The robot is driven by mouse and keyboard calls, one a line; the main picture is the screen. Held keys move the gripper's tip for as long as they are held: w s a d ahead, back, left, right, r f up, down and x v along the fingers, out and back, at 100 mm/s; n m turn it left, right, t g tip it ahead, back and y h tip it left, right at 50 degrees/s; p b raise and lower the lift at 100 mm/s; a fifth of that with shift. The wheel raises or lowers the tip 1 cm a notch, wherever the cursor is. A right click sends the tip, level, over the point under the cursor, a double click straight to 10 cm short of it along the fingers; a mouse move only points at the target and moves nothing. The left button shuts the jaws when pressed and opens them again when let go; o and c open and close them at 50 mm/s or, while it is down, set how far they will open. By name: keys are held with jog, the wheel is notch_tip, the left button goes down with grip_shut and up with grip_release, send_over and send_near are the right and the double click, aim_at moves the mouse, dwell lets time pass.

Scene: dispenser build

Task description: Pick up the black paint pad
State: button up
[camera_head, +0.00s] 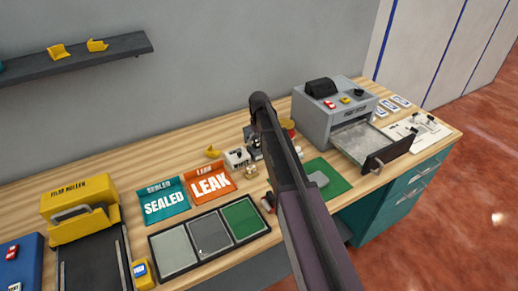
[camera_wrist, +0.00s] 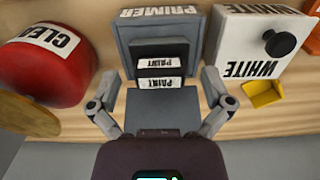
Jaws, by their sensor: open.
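In the wrist view, my gripper (camera_wrist: 160,76) is open, with its two fingers spread to the left and right. Between and beyond the fingers stands a grey unit marked PRIMER (camera_wrist: 160,14). A dark block (camera_wrist: 160,47) sits in its front, above two white PAINT labels (camera_wrist: 160,66). I cannot tell for sure whether this block is the black paint pad. Nothing shows held between the fingers. In the head view, my arm crosses the bench and mostly hides the gripper and the things near it.
A red CLEAR container (camera_wrist: 48,65) stands left of the fingers and a WHITE box (camera_wrist: 258,48) right. A yellow scoop-like piece (camera_wrist: 263,94) is near the right finger. On the bench are a three-section tray (camera_head: 158,270), a green mat (camera_head: 338,187) and a grey machine with open drawer (camera_head: 312,117).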

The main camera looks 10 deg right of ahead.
jog(key=shift+f, duration=0.15)
dwell(0.5)
jog(key=c, duration=1.1)
jog(key=shift+c, duration=0.2)
notch_tip(320, 180, up, 3)
jog(key=p, duration=0.3)
jog(key=s+r+p, duration=0.2)
jog(key=s, duration=1.4)
jog(key=shift+o, duration=1.4)
jog(key=shift+c, duration=1.1)
